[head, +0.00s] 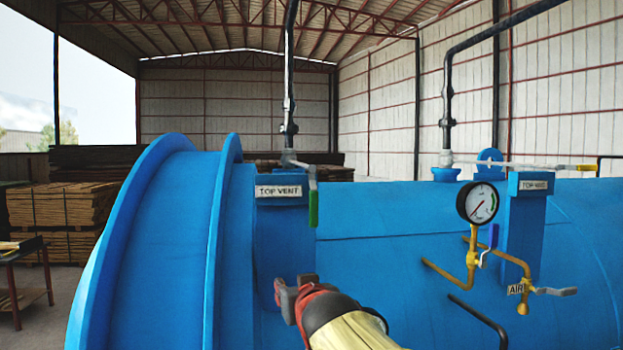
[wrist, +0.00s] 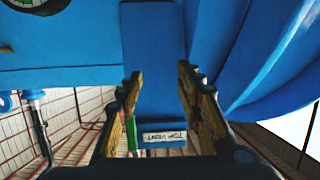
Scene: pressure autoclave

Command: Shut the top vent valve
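The top vent valve (head: 291,159) sits on a dark vertical pipe above the blue vessel, over a plate marked TOP VENT (head: 278,191). Its lever ends in a green grip (head: 313,208) that hangs straight down to the right of the plate. My gripper (head: 292,286) is below the plate and lower left of the green grip, apart from it. In the wrist view, which is upside down, my gripper (wrist: 158,72) has its fingers spread with nothing between them. The label (wrist: 164,137) shows between them, and the green grip (wrist: 131,134) is partly hidden by the left finger.
The blue vessel (head: 390,240) fills the foreground, with a raised flange (head: 222,230) at left. To the right are a pressure gauge (head: 480,203), a yellow-handled lever (head: 586,168), a blue-handled valve (head: 492,236) and an AIR valve (head: 523,308). Stacked timber (head: 65,205) stands behind left.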

